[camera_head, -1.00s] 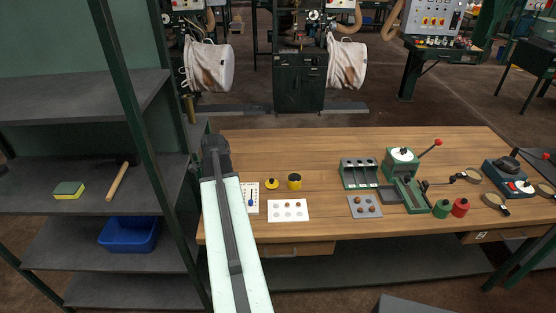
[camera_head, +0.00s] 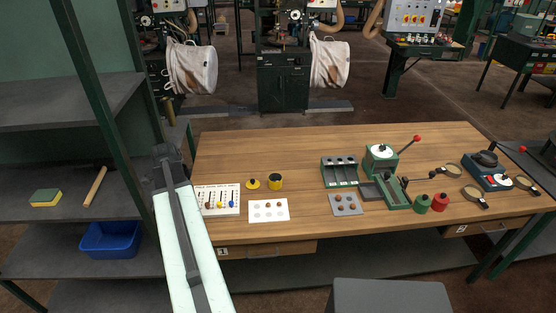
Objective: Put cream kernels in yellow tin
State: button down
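A small yellow and black tin (camera_head: 275,181) stands on the wooden table (camera_head: 300,150). Its mouth looks dark and open. A yellow disc with a dark knob (camera_head: 253,184), which looks like a lid, lies just left of it. A white card (camera_head: 268,210) in front holds several small pale and brown spots, which may be kernels; they are too small to tell.
A printed chart (camera_head: 217,198) with coloured marks lies left of the white card. A green rack (camera_head: 340,171), a green press (camera_head: 387,170), green (camera_head: 422,203) and red (camera_head: 440,202) tins stand to the right. A dark shelf (camera_head: 70,190) is at the left. The table's back strip is clear.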

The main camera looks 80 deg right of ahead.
aim_at(273, 183)
jog(key=u, duration=0.05)
jog(key=k, duration=1.7)
jog(key=z, duration=0.8)
jog(key=i, duration=1.65)
jog(key=z, duration=0.1)
